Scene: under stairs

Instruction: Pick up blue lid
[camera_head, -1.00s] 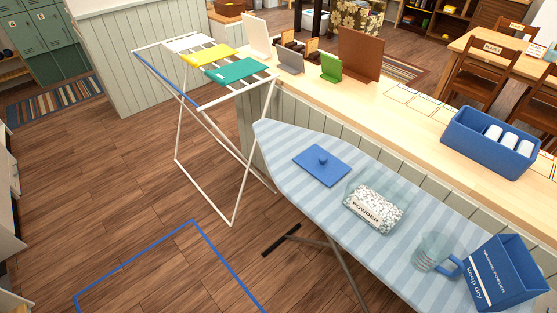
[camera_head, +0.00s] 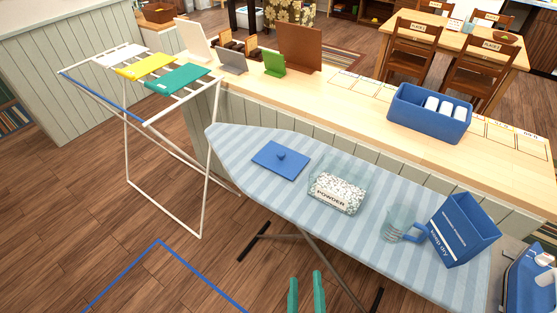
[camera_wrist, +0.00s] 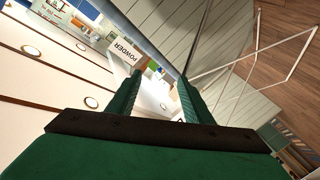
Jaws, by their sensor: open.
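The blue lid (camera_head: 281,160) is a flat square with a small round knob. It lies on the striped ironing board (camera_head: 240,147) near its rounded left end, left of a clear container of white powder (camera_head: 338,188) labelled POWDER. My gripper (camera_head: 307,280) shows as two green fingers at the bottom of the head view, in front of the board and well apart from the lid. In the wrist view my gripper (camera_wrist: 160,90) has its fingers spread with nothing between them. The lid cannot be made out in the wrist view.
A clear measuring cup (camera_head: 398,224) with a blue handle and a blue washing-powder box (camera_head: 462,228) stand to the right on the board. A drying rack (camera_head: 128,150) stands at left. A wooden counter (camera_head: 345,92) with a blue bin (camera_head: 428,112) runs behind.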

